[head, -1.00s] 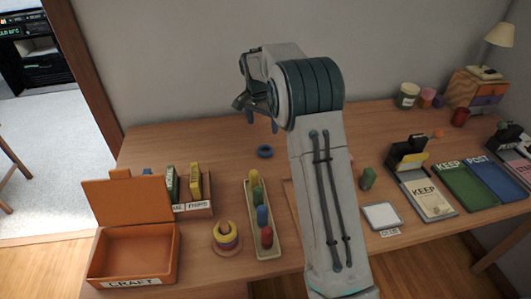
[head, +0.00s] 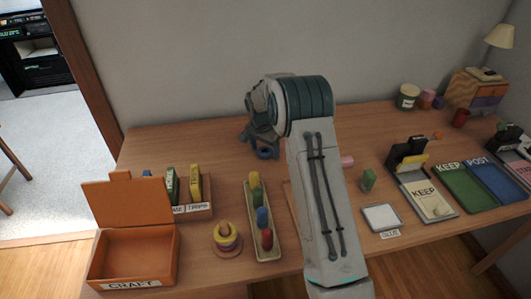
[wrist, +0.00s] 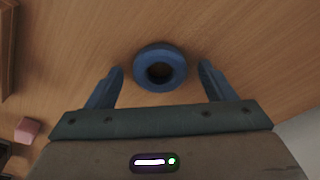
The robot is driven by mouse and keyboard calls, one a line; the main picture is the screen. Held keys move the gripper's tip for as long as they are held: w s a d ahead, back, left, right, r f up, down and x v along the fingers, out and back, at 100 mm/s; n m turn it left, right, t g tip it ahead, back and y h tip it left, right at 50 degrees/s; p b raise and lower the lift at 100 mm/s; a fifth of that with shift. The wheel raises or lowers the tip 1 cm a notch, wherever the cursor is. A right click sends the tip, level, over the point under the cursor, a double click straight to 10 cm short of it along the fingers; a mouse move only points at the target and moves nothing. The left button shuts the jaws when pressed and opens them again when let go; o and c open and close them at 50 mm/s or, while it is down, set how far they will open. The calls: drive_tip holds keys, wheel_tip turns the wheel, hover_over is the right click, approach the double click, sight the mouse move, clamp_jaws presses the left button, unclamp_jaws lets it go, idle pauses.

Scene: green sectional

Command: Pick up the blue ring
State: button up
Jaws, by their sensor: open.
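The blue ring (head: 266,154) lies flat on the wooden table near its back, partly hidden by my gripper in the head view. In the wrist view the ring (wrist: 160,67) shows whole, with its dark hole in the middle. My gripper (wrist: 160,78) is open and empty, pointing down. Its two blue fingers stand left and right of the ring, with a gap on each side and no contact seen. In the head view my gripper (head: 262,150) is low over the ring. How high the fingertips are above the table is hard to tell.
An orange box marked CRAFT (head: 127,285), a ring stack (head: 227,240) and a tray of colored pegs (head: 273,254) stand toward the front left. A pink block (wrist: 27,131) lies off to the side. The table around the ring is clear; the wall is behind.

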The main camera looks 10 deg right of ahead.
drive_tip(key=c, duration=1)
drive_tip(key=shift+r, duration=0.1)
drive_tip(key=shift+c, duration=0.2)
